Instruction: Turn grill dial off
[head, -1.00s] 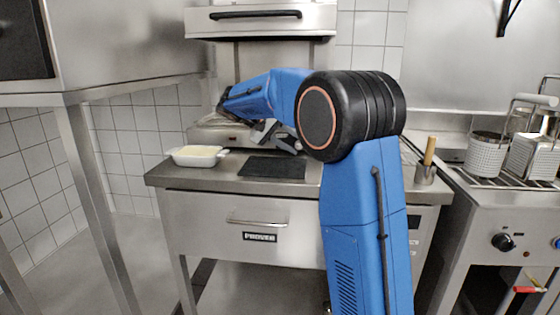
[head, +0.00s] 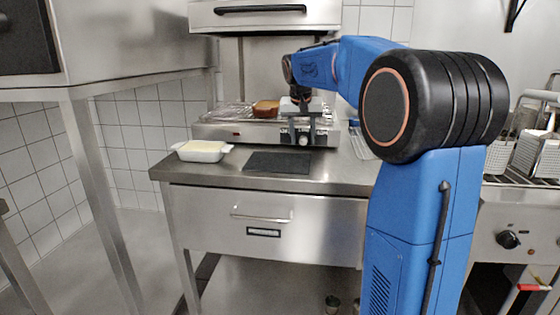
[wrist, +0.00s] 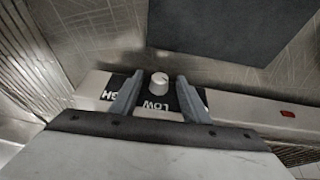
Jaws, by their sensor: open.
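The grill (head: 220,130) stands at the back of the steel counter, with a brown piece of food (head: 265,109) on its rack. Its white dial (wrist: 159,83) shows in the wrist view on a black plate lettered "LOW" and, partly hidden, a word ending in "GH". My gripper (head: 298,142) is in front of the grill's front panel, pointing down. In the wrist view my gripper (wrist: 155,88) is open, with one finger on each side of the dial. I cannot tell whether either finger touches it.
A dark mat (head: 278,163) lies on the counter (head: 215,172) in front of the grill. A white dish (head: 202,151) with pale contents stands to its left. A red light (wrist: 287,114) shows on the grill panel. A fryer (head: 515,240) stands at the right.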

